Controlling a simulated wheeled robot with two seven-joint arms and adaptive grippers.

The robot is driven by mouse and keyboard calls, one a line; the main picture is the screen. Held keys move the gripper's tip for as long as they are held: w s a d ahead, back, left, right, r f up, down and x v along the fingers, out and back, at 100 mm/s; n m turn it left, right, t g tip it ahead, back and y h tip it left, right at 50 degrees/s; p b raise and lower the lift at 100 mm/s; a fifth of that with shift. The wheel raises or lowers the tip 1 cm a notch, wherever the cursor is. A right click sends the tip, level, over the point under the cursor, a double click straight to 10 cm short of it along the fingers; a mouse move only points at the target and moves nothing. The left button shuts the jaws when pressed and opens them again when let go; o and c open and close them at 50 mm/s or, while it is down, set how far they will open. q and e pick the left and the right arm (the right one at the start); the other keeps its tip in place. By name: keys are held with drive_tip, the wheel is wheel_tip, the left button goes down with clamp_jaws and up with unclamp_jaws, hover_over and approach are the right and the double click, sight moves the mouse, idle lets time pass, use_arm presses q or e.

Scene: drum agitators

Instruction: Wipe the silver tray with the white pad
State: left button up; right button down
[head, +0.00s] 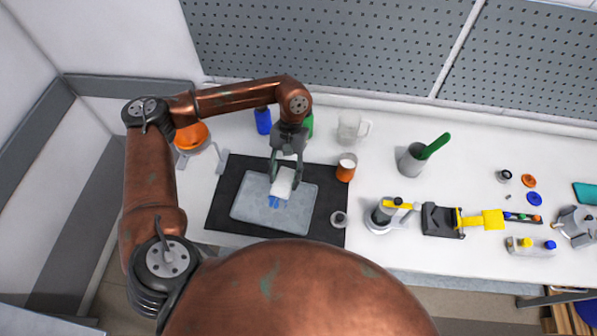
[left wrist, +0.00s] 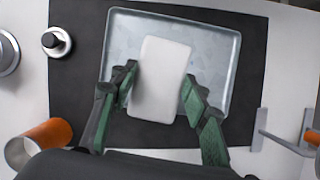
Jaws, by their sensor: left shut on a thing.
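The silver tray (head: 255,212) lies flat on a black mat (head: 232,178) on the white bench; it also shows in the left wrist view (left wrist: 217,60). The white pad (head: 285,181) is in my left gripper (head: 285,174), over the tray. In the left wrist view, the pad (left wrist: 163,75) sits between the two green-lined fingers of the gripper (left wrist: 158,98). I cannot tell whether the pad touches the tray. A blue mark (head: 277,202) shows on the tray just below the pad. My right gripper is not in view.
An orange-banded cup (head: 346,169) and a small round metal item (head: 339,219) stand right of the tray. A blue bottle (head: 263,121) and a clear jug (head: 352,127) stand behind. A grey holder with a green handle (head: 412,160) is further right. A grey pegboard (head: 330,50) backs the bench.

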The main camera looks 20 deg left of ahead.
sight(274, 185)
use_arm(q)
drive_tip(key=n+h+p, duration=0.1)
drive_tip(key=n+p, duration=0.1)
drive_tip(key=p, duration=0.1)
drive_tip(key=s+n+p, duration=0.1)
drive_tip(key=p, duration=0.3)
drive_tip(key=shift+s+d+r+n+h, duration=0.1)
drive_tip(key=shift+s+d+n+h, duration=0.05)
drive_tip(key=shift+n+h, duration=0.25)
drive_tip(key=n+p, duration=0.1)
drive_tip(key=s+a+f+n+p, duration=0.1)
drive_tip(key=p, duration=0.1)
drive_tip(key=a+n+t+h+p, duration=0.1)
drive_tip(key=p, duration=0.1)
drive_tip(key=shift+s+a+f+n, duration=0.2)
drive_tip(key=shift+s+f+n, duration=0.1)
drive_tip(key=shift+n, duration=0.1)
drive_tip(key=shift+s+a+f+n, duration=0.1)
drive_tip(key=shift+a+f+n, duration=0.2)
drive_tip(key=shift+a+n, duration=0.1)
drive_tip(key=shift+f+b, duration=0.35)
drive_tip(key=shift+f, duration=2.6)
drive_tip(key=shift+f+b, duration=0.35)
drive_tip(key=shift+b, duration=0.1)
drive_tip(key=shift+f+b, duration=0.4)
drive_tip(key=shift+b, duration=0.05)
